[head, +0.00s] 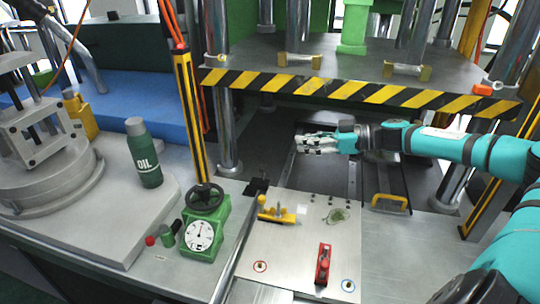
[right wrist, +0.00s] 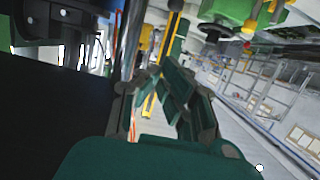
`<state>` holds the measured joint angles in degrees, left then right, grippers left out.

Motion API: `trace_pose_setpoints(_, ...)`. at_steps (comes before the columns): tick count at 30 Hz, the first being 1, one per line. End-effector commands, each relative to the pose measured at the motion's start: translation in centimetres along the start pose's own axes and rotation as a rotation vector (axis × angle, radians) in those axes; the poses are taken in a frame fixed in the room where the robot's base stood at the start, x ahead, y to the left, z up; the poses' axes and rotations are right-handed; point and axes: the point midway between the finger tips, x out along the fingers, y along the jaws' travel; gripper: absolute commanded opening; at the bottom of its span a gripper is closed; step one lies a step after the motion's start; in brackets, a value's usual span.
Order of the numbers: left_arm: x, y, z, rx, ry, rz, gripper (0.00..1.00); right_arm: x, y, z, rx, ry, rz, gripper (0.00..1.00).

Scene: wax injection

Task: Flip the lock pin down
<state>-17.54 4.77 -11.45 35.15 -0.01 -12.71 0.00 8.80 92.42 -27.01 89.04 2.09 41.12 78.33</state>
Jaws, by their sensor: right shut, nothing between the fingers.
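My right gripper (head: 308,143) is shut and empty. It hangs above the dark slot of the press, under the striped upper plate, pointing left. Its fingers also show close together in the right wrist view (right wrist: 172,85). A metal plate (head: 290,250) lies on the bench below and in front of it. On the plate are a yellow clamp-like part (head: 276,213), a red upright part (head: 323,264) and several small pins. A small black part (head: 258,187) sits at the plate's back left corner. I cannot tell which of these is the lock pin. My left gripper is not in view.
The striped press plate (head: 350,88) hangs above my right arm, with steel columns (head: 227,130) around it. A green gauge box (head: 205,232) with a black handwheel stands left of the plate. An oil bottle (head: 144,155) stands farther left. A yellow handle (head: 390,202) is at right.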

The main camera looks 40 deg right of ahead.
Motion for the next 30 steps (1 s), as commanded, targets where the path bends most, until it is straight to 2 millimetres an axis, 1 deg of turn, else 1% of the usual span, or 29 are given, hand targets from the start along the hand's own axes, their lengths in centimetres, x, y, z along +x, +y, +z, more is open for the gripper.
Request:
trace_pose_setpoints(5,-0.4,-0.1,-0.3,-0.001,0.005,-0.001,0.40,0.8,0.0,-0.1,0.001,0.005,-0.002,0.00)
trace_pose_setpoints(8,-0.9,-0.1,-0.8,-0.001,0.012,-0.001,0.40,1.9,0.0,-0.3,0.001,0.008,-0.002,0.00)
trace_pose_setpoints(13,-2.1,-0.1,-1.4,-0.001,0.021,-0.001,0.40,4.8,0.0,-0.6,0.001,0.010,-0.002,0.00)
trace_pose_setpoints(21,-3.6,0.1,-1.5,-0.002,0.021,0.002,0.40,10.0,0.0,-0.5,0.001,0.006,0.000,0.00)
trace_pose_setpoints(22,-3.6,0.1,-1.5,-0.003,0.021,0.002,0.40,10.4,-0.1,-0.1,0.003,0.003,-0.001,0.00)
trace_pose_setpoints(24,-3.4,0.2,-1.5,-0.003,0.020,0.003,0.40,10.4,0.0,1.6,0.006,-0.002,0.001,0.00)
trace_pose_setpoints(30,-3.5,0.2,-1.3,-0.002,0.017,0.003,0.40,10.9,0.0,3.5,0.003,0.000,0.000,0.00)
